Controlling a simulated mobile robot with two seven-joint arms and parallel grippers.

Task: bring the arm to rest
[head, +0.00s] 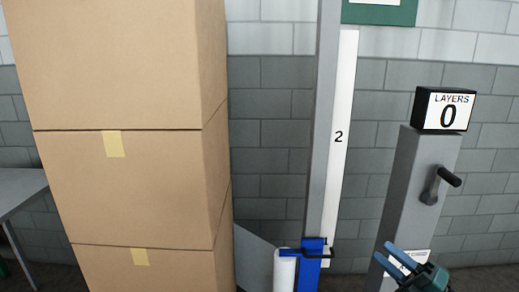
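My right gripper (381,248) is at the bottom right, in front of the lower part of a grey post (413,205). Its two blue fingers point up and left, with a gap between them and nothing seen in it. My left gripper is not in view. No held object shows.
A stack of brown taped boxes (130,190) fills the left side. Beside it stands a grey mast (324,130) with a blue carriage (312,252) and a white roll (284,273). The grey post carries a black crank handle (440,184) and a counter box (446,110) reading "LAYERS 0". A grey table (18,188) is at far left.

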